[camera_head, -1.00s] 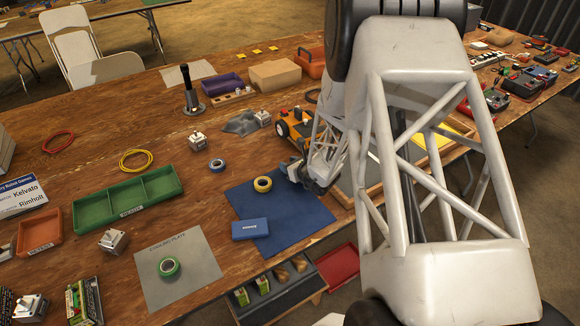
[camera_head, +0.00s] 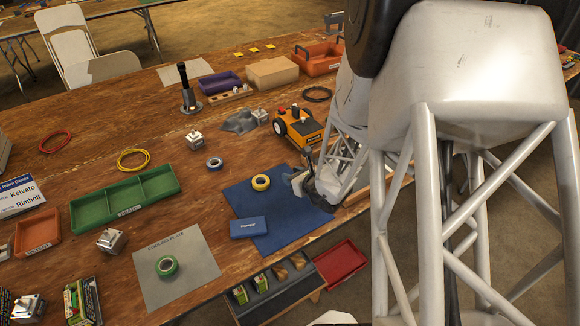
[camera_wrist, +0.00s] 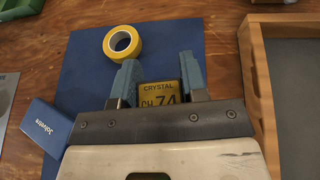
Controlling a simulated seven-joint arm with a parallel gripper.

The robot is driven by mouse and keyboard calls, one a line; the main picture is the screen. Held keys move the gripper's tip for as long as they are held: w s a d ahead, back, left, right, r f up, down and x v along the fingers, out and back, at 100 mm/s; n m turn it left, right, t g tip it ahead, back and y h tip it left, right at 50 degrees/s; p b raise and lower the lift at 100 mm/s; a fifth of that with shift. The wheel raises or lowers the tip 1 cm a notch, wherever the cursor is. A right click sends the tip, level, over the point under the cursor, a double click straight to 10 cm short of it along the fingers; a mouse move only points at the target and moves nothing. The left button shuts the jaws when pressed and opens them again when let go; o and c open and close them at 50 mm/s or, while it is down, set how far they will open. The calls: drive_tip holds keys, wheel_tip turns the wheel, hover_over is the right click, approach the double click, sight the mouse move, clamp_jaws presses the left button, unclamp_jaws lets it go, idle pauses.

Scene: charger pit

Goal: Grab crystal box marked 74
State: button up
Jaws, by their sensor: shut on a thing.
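The crystal box (camera_wrist: 158,94) is yellow-gold with dark lettering that reads "CRYSTAL" and "CH 74". It sits between the two blue-grey fingers of my gripper (camera_wrist: 158,84) in the wrist view, and the jaws are shut on it. Its lower part is hidden by the gripper body. In the head view my gripper (camera_head: 299,182) is over the right part of the blue mat (camera_head: 290,225). I cannot tell whether the box touches the mat.
A yellow tape roll (camera_head: 261,183) and a blue box (camera_head: 249,227) lie on the mat to the left. An orange wheeled vehicle (camera_head: 303,130) stands behind. A dark tray (camera_head: 270,292) with several small boxes and a red tray (camera_head: 341,263) are at the front.

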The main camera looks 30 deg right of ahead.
drive_tip(key=shift+s+a+r, duration=0.1)
drive_tip(key=shift+s+a, duration=0.2)
drive_tip(key=shift+s, duration=0.5)
drive_tip(key=shift+s+a+r, duration=0.1)
drive_tip(key=shift+s+a, duration=0.25)
drive_tip(key=shift+s, duration=0.4)
drive_tip(key=shift+s+a+r, duration=0.1)
drive_tip(key=shift+s+a, duration=0.2)
drive_tip(key=shift+s, duration=0.5)
